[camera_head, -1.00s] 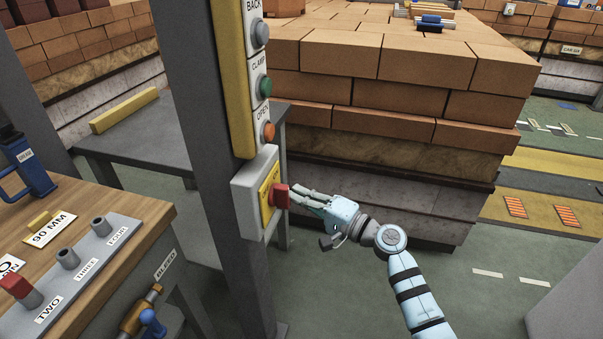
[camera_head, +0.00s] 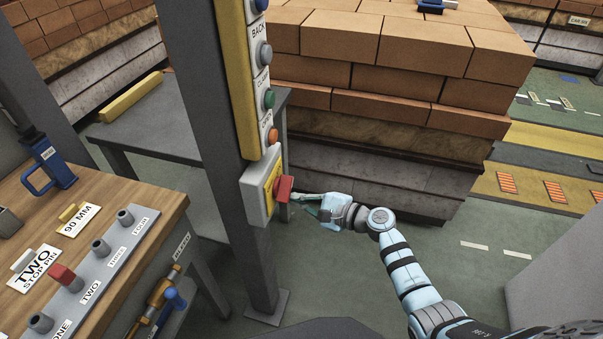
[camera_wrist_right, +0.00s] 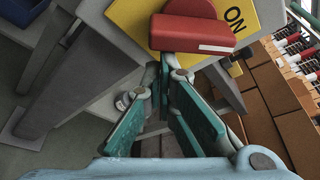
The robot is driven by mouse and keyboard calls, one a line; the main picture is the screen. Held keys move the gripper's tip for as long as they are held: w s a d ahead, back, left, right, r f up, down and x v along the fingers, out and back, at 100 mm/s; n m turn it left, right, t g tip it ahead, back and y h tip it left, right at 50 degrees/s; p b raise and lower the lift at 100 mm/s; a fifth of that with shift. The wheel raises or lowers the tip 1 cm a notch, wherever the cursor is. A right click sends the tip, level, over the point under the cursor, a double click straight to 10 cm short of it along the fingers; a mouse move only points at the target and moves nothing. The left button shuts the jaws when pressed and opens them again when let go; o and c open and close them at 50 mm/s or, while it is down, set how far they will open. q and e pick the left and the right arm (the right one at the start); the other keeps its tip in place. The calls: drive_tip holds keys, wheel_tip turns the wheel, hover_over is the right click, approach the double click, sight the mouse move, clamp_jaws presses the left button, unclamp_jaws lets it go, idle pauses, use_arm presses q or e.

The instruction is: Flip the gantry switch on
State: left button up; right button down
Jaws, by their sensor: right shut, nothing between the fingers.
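The gantry switch is a red handle (camera_head: 284,189) on a yellow plate in a grey box (camera_head: 256,190), fixed low on a grey post. In the right wrist view the red handle (camera_wrist_right: 192,33) lies across the top centre, with the word ON on the yellow plate (camera_wrist_right: 240,22) to its right. My right gripper (camera_head: 297,199) is shut and empty, its fingertips at the handle's right side. In the wrist view the fingertips (camera_wrist_right: 170,62) are right at the handle's lower edge; I cannot tell whether they touch it. My left gripper is not in view.
Above the switch, a button panel (camera_head: 262,75) runs up the post. A wooden bench (camera_head: 100,240) with a row of pegs stands at the left. A stack of bricks (camera_head: 390,75) stands behind the arm. Green floor is open at the lower right.

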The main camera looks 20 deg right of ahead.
drive_tip(key=shift+s+a, duration=0.1)
idle(0.7)
drive_tip(key=shift+f, duration=0.1)
wheel_tip(320, 180, down, 4)
drive_tip(key=w+d+r+b, duration=0.1)
drive_tip(key=w+d+b, duration=0.1)
drive_tip(key=b, duration=0.3)
drive_tip(key=p+v, duration=0.2)
drive_tip(key=v, duration=0.7)
drive_tip(key=shift+d+r, duration=0.15)
drive_tip(key=shift+r, duration=0.2)
drive_tip(key=shift+s, duration=0.15)
